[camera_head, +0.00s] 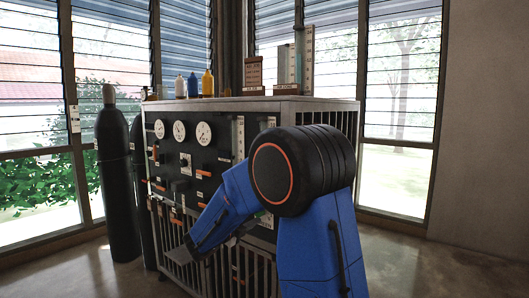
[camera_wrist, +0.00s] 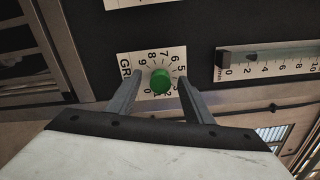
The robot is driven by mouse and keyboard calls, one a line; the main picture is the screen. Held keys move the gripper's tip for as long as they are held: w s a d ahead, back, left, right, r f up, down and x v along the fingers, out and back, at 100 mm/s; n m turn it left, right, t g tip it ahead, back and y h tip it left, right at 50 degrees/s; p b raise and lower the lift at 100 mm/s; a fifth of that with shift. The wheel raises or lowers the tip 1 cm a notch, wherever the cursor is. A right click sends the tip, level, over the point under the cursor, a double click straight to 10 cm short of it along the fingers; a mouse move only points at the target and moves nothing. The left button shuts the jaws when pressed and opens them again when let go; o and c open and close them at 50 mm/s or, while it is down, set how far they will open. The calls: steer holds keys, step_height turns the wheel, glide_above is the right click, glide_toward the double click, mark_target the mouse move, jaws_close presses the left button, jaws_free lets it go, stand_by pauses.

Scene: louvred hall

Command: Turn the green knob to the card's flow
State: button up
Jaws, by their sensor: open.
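The green knob (camera_wrist: 160,80) sits on a white numbered dial plate (camera_wrist: 133,62) on the black panel, in the wrist view. The plate carries digits around the knob and letters starting "GR" at its left side. My gripper (camera_wrist: 158,88) is open, with one finger on each side of the knob and a gap visible on both sides. A flow scale (camera_wrist: 270,60) with numbers and a dark slider block lies right of the knob. In the head view, my arm hides the green knob and my gripper's fingertips. I cannot make out which thing there is the flow card.
The panel cabinet (camera_head: 230,104) carries gauges, labels and orange handles. Small bottles (camera_head: 193,84), brown signs (camera_head: 254,72) and tall scales (camera_head: 299,60) stand on top. Dark gas cylinders (camera_head: 117,185) stand at its left. The floor at right (camera_head: 440,265) is clear.

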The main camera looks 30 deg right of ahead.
steer(key=v, duration=0.6)
steer(key=shift+a, duration=0.25)
steer(key=shift+s, duration=0.1)
steer(key=v, duration=1.7)
steer(key=shift+a, duration=0.2)
